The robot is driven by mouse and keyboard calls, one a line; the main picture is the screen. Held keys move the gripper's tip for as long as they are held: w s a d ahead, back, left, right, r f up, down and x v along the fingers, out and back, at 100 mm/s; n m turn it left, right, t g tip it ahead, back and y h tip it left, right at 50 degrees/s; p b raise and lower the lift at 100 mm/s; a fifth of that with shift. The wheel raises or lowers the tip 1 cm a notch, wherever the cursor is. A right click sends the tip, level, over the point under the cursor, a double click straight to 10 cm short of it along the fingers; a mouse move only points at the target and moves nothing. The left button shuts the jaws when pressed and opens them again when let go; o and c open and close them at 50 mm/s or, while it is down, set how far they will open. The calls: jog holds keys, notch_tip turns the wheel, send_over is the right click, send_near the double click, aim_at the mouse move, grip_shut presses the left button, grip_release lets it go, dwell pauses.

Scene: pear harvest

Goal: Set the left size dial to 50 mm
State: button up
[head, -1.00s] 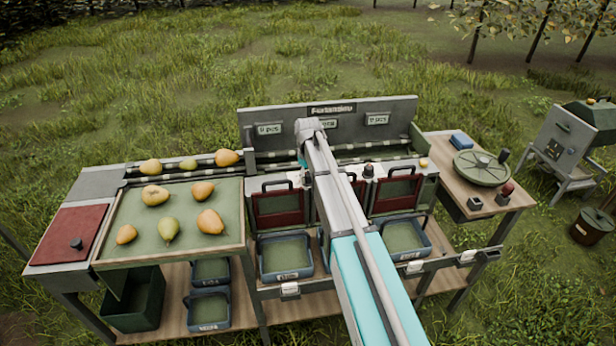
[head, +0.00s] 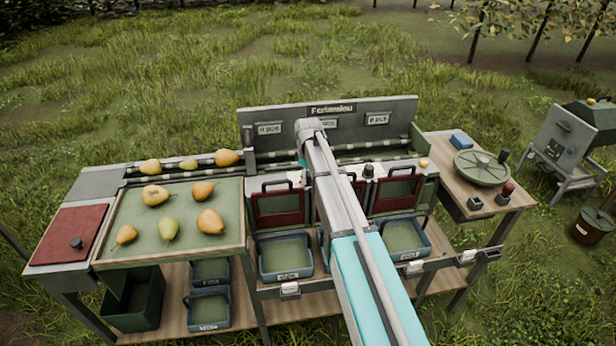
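My arm reaches over the middle of the sorting bench (head: 328,115) and hides what lies behind and under it. My gripper is not visible; it is hidden behind my arm. The left size dial cannot be made out; a small part near the left red gate (head: 278,207) is mostly covered by my arm. A dark knob (head: 368,170) stands on the ledge right of my arm, between the middle and right gates. The dial setting cannot be read.
Several pears lie on the green tray (head: 120,240) at left, with more in the channel behind it. Blue bins (head: 265,270) stand below the gates. A side table (head: 450,142) with a round green device (head: 482,170) is at right. Grass lies behind the bench.

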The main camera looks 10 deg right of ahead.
aim_at(308, 174)
jog(key=shift+o, duration=1.3)
jog(key=shift+m, duration=0.4)
jog(key=shift+m, duration=1.4)
jog(key=m, duration=0.3)
jog(key=shift+m, duration=0.4)
jog(key=m, duration=0.9)
jog(key=shift+m, duration=0.3)
notch_tip(308, 174, up, 14)
jog(key=p, duration=1.3)
jog(key=shift+p, duration=0.4)
jog(key=shift+f, duration=0.1)
